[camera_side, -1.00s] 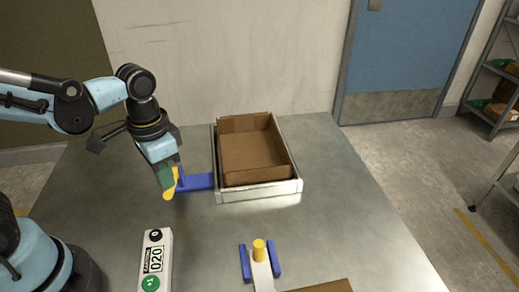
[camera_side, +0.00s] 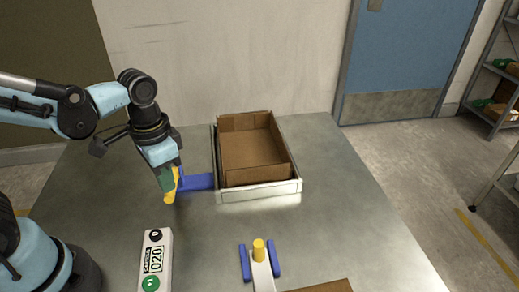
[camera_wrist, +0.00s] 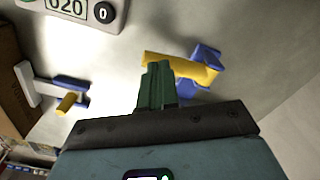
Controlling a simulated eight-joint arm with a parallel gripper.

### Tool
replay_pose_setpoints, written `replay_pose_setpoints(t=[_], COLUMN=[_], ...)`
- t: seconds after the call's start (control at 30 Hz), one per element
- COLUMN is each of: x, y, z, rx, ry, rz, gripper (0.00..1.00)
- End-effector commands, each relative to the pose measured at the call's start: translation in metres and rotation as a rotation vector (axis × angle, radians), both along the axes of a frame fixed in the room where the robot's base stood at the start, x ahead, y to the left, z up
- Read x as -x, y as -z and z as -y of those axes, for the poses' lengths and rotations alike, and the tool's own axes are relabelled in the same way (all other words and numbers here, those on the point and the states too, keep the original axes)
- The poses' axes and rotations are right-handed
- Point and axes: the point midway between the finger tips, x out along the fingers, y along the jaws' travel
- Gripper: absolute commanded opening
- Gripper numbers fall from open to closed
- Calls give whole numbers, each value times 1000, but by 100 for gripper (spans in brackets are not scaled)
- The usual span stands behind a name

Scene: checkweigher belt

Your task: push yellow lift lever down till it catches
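The yellow lever (camera_side: 169,198) is hinged at a blue bracket (camera_side: 201,181) on the left side of the box tray, its free end pointing down and toward the front. My gripper (camera_side: 166,186) is right at the lever, its green fingers overlapping it in the side view. In the wrist view the fingers (camera_wrist: 158,75) are together and lie against or over the yellow lever (camera_wrist: 190,68), with the blue bracket (camera_wrist: 207,54) behind. The lever does not appear to be between them. The fingers partly hide the lever, and no catch can be made out.
A white-rimmed tray (camera_side: 258,196) holds an open cardboard box (camera_side: 250,150) right of the lever. A white panel (camera_side: 154,262) reads 020. The table between is clear.

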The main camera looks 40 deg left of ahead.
Motion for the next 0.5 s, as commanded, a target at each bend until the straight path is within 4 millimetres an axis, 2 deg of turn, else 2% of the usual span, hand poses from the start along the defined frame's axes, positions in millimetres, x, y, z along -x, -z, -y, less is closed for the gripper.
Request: replay_pose_setpoints(t=[0.5], x=[0], y=[19], z=[0], rx=[0], ry=[0], rz=[0], gripper=[0])
